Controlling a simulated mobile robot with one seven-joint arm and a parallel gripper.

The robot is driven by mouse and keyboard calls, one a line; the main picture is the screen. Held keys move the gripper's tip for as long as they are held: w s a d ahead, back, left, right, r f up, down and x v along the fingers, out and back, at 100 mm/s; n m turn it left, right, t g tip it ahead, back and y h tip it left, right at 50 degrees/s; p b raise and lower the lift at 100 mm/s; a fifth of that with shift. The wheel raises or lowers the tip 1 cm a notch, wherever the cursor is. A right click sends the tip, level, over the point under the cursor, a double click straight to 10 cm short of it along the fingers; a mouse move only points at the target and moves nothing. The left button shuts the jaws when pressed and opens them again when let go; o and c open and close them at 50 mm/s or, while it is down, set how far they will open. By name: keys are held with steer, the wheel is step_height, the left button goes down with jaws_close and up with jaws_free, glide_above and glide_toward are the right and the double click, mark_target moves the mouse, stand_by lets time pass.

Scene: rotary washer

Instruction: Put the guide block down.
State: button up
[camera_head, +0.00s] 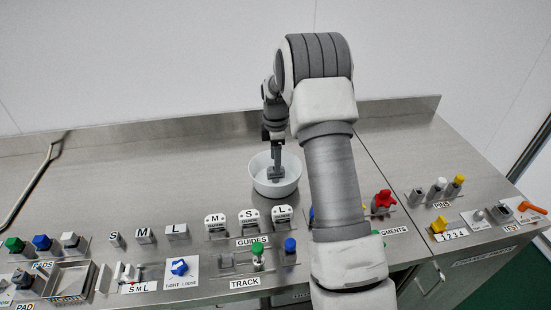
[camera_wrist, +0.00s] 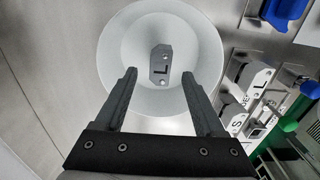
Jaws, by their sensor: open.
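A grey guide block (camera_wrist: 161,56) with a dark L-shaped mark and two holes lies on the floor of a white round bowl (camera_wrist: 116,62), in the wrist view. My gripper (camera_wrist: 158,76) is open, with one finger to each side of the block and clear gaps between. In the head view my gripper (camera_head: 275,173) points down into the bowl (camera_head: 275,189), which stands at the middle of the steel bench. The block cannot be made out in the head view.
A GUIDES rack with white blocks M (camera_head: 215,222), S (camera_head: 249,218) and L (camera_head: 283,215) stands in front of the bowl. Small S, M, L blocks (camera_head: 146,235) stand to its left. Pads, track and pins fixtures line the front. The bench behind left (camera_head: 150,165) is clear.

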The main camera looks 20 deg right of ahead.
step_height(320, 180, up, 7)
steer(key=p, duration=0.4)
stand_by(0.4)
